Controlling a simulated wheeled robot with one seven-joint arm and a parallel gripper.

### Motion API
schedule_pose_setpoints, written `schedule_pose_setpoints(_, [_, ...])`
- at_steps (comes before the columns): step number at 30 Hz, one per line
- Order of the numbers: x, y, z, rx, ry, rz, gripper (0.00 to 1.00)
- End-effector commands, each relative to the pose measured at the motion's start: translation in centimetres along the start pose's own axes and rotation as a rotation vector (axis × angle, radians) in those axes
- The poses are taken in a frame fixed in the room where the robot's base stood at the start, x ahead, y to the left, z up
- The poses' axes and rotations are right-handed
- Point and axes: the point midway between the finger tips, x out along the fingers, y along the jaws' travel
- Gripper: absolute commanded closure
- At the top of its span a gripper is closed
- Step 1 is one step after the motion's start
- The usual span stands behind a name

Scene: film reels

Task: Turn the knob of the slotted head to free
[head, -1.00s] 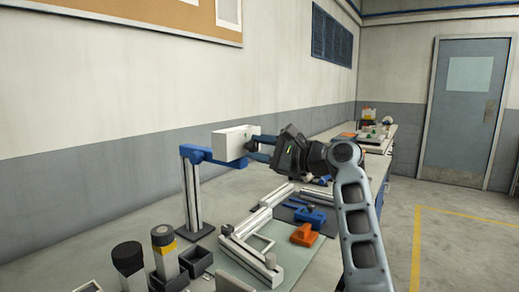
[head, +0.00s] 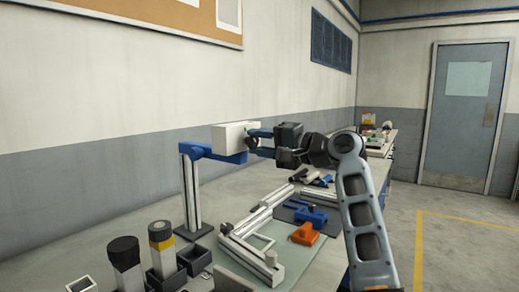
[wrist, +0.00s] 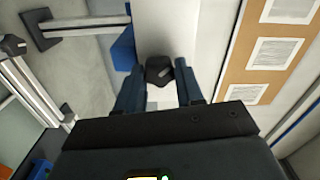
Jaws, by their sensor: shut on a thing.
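The slotted head (head: 228,136) is a white box on a blue bracket (head: 196,150) at the top of an upright grey post. Its dark knob (wrist: 158,70) is on the side facing my gripper, with a small light mark on it in the wrist view. My gripper (head: 252,142) reaches in from the right, roughly level, with its blue fingers one on each side of the knob and shut on it. The head view shows the knob only as a small dark patch. The slot and any lock or free marking cannot be made out.
Below on the bench are a grey rail frame (head: 246,240), an orange block (head: 305,234), a blue clamp (head: 311,215) and two dark-topped cylinders at front left, one with a yellow band (head: 161,236). The wall is behind. Air around the head is open.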

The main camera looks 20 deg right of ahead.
Motion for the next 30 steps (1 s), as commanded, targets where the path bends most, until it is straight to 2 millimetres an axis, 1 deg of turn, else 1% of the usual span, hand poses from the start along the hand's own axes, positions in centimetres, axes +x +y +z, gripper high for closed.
schedule_pose_setpoints(1, [-0.04, 0.44, 0.05, -0.045, -0.001, 0.002, 0.94])
schedule_pose_setpoints(30, [-0.01, 0.37, 0.18, -0.967, -0.003, 0.003, 0.94])
